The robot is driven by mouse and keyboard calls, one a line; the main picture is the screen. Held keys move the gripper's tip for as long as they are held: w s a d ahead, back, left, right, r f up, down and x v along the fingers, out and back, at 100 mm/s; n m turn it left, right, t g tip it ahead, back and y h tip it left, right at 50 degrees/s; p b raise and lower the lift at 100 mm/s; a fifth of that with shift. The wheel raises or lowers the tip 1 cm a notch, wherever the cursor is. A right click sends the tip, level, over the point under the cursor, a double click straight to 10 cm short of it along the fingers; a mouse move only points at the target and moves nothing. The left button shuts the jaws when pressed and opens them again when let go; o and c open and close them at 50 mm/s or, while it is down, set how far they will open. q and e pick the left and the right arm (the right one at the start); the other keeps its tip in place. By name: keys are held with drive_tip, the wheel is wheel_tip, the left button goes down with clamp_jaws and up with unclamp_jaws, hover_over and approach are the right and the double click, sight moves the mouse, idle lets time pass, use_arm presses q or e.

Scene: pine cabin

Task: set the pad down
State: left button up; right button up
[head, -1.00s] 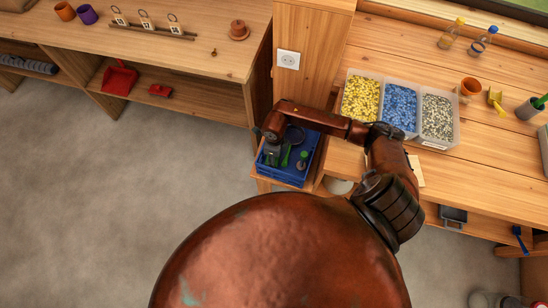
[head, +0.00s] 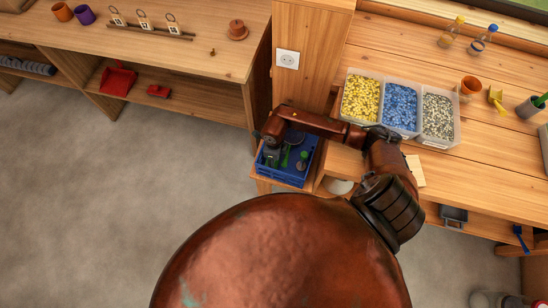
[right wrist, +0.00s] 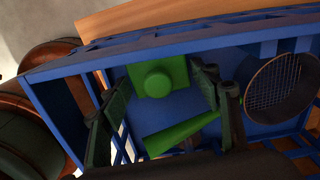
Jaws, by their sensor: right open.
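A green square piece with a round knob (right wrist: 158,80), which I take to be the pad, lies in the blue crate (right wrist: 65,110) in the right wrist view. It sits between the parted fingers of my right gripper (right wrist: 161,88), apart from them as far as I can see. My right gripper (head: 271,156) is open and reaches down into the crate (head: 285,178) in the head view. There the forearm and hand partly cover the crate's contents. My left gripper is out of view.
The crate also holds a round mesh sieve (right wrist: 280,85) and a green tapered tool (right wrist: 180,133). It stands on a low shelf beside a wooden post (head: 310,60). Tubs of yellow, blue and grey granules (head: 437,118) stand on the right bench.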

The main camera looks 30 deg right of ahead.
wheel_tip(320, 180, up, 12)
drive_tip(key=p, duration=0.2)
drive_tip(key=shift+r, duration=0.2)
idle(0.5)
